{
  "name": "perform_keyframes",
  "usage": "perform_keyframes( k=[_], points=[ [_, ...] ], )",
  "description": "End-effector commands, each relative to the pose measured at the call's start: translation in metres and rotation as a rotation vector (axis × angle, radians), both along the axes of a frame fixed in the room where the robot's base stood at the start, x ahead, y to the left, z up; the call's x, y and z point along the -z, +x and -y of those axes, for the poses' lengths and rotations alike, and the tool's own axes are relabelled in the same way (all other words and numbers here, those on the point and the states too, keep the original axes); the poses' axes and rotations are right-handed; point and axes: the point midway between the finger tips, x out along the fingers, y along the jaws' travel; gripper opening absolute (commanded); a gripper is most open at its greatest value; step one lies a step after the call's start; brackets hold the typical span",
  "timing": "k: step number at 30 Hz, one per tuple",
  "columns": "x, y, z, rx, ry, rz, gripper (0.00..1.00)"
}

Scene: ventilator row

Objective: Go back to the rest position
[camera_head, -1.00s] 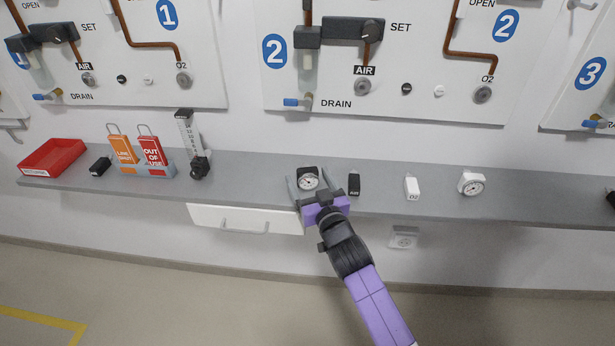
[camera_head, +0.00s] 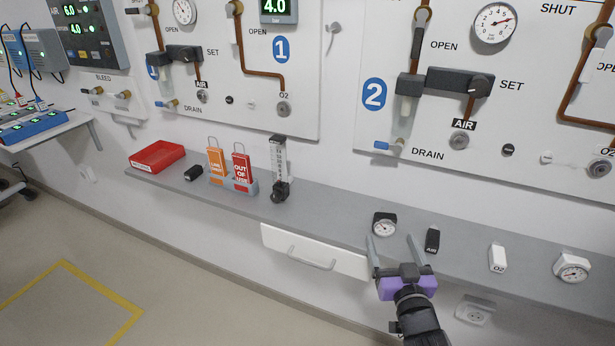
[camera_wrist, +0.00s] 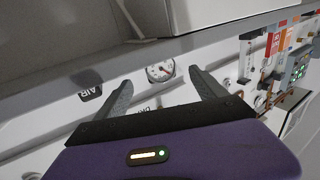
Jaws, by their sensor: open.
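My gripper (camera_head: 396,252) is open and empty in the head view, with its two grey fingers spread at the front edge of the grey shelf (camera_head: 330,215). A small round gauge with a black top (camera_head: 384,224) stands on the shelf just beyond the fingers, apart from them as far as I can tell. In the wrist view both fingers (camera_wrist: 160,90) show spread, with nothing held between them. A white dial (camera_wrist: 160,71) shows beyond them there. A black AIR piece (camera_head: 432,240) stands just right of the fingers.
On the shelf to the right are a white O2 piece (camera_head: 497,258) and another gauge (camera_head: 571,268). To the left are a flowmeter (camera_head: 279,170), orange and red tags (camera_head: 230,165) and a red tray (camera_head: 157,157). A white drawer (camera_head: 300,250) hangs below. Open floor lies at lower left.

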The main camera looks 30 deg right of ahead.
Motion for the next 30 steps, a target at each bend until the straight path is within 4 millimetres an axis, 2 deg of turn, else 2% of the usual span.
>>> perform_keyframes(
  k=[6,9,11,17,24,30],
  points=[
    [-0.003,0.001,-0.001,-0.005,-0.024,-0.001,0.81],
    [-0.025,0.0,-0.006,-0.021,-0.065,0.044,0.81],
    [-0.035,-0.012,-0.017,-0.039,-0.085,0.066,0.81],
    [-0.04,-0.06,-0.066,-0.112,-0.096,0.072,0.81],
    [-0.045,-0.135,-0.129,-0.215,-0.073,0.037,0.81],
    [-0.057,-0.2,-0.17,-0.295,-0.036,-0.018,0.81]
  ],
)
